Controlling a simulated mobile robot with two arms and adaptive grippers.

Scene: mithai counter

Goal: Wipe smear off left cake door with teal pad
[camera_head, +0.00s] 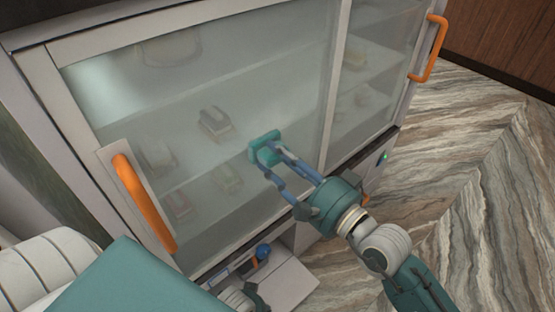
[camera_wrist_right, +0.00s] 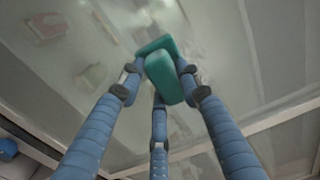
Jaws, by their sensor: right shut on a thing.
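The left cake door (camera_head: 235,60) is a frosted glass panel in a pale frame, with an orange handle (camera_head: 145,203) at its left. My right gripper (camera_head: 268,158) is shut on the teal pad (camera_head: 265,147) in front of this door's lower right part. The pad also shows between the blue fingers in the right wrist view (camera_wrist_right: 163,75). It is at or very close to the glass; contact is not certain. A faint whitish smear (camera_wrist_right: 197,50) shows beside the pad in that view. Part of what may be my left arm shows at the bottom edge; its fingers are unclear.
Cakes such as a dark one (camera_head: 214,122) sit on shelves behind the glass. The right door (camera_head: 375,75) has its own orange handle (camera_head: 430,48). A blue-topped object (camera_head: 262,251) stands low by a white ledge (camera_head: 285,285). The patterned floor (camera_head: 470,150) at right is clear.

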